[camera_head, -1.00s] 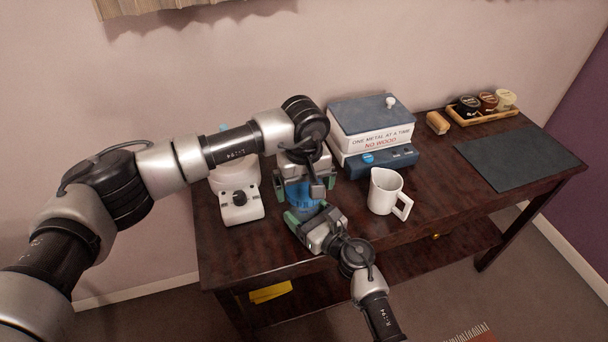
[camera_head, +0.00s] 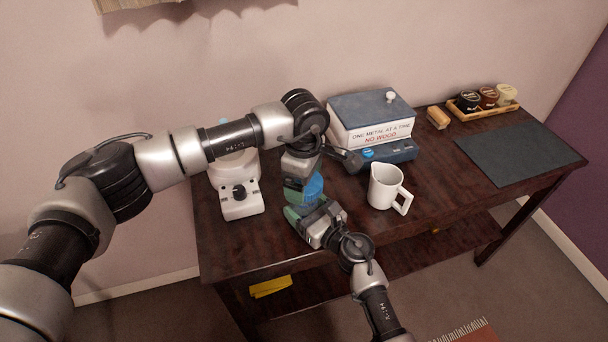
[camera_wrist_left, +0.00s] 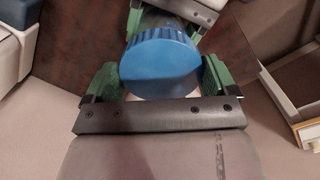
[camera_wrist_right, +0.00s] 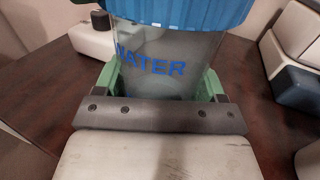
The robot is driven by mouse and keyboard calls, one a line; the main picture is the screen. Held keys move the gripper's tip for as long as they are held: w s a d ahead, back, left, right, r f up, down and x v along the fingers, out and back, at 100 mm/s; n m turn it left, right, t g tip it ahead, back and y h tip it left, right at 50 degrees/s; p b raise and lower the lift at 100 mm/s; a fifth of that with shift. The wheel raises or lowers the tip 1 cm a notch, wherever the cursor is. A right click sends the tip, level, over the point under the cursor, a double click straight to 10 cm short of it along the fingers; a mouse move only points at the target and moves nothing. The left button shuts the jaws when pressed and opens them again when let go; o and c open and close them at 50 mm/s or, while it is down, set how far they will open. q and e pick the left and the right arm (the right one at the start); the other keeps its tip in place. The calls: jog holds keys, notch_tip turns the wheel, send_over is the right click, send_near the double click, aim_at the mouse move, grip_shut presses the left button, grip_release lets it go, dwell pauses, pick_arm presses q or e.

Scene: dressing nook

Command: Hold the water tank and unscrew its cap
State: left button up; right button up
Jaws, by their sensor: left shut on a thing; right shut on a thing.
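The water tank (camera_wrist_right: 165,68) is a clear grey vessel with blue "WATER" lettering, seen in the right wrist view. My right gripper (camera_head: 305,212) is shut around its body from the front. The ribbed blue cap (camera_wrist_left: 160,62) sits at the top of the tank, and also shows in the head view (camera_head: 314,187) and right wrist view (camera_wrist_right: 190,10). My left gripper (camera_head: 302,186) is shut on the cap from above, its green fingers on opposite sides. The grippers hide most of the tank in the head view. I cannot tell how loose the cap is.
A white machine with a dark knob (camera_head: 240,197) stands left of the tank. A dark mat (camera_head: 520,155) and a jar tray (camera_head: 485,112) lie farther right.

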pick_arm(q)
jog(key=n, duration=0.4)
pick_arm(e)
jog(key=shift+d, duration=0.15)
pick_arm(q)
jog(key=n, duration=1)
jog(key=shift+s, duration=0.1)
jog(key=n, duration=0.6)
pick_arm(e)
jog(key=shift+w, duration=0.1)
pick_arm(q)
jog(key=n, duration=0.6)
jog(key=shift+s+f, duration=0.1)
jog(key=shift+f, duration=0.25)
jog(key=shift+c, duration=0.4)
jog(key=shift+a, duration=0.1)
jog(key=shift+r, duration=0.1)
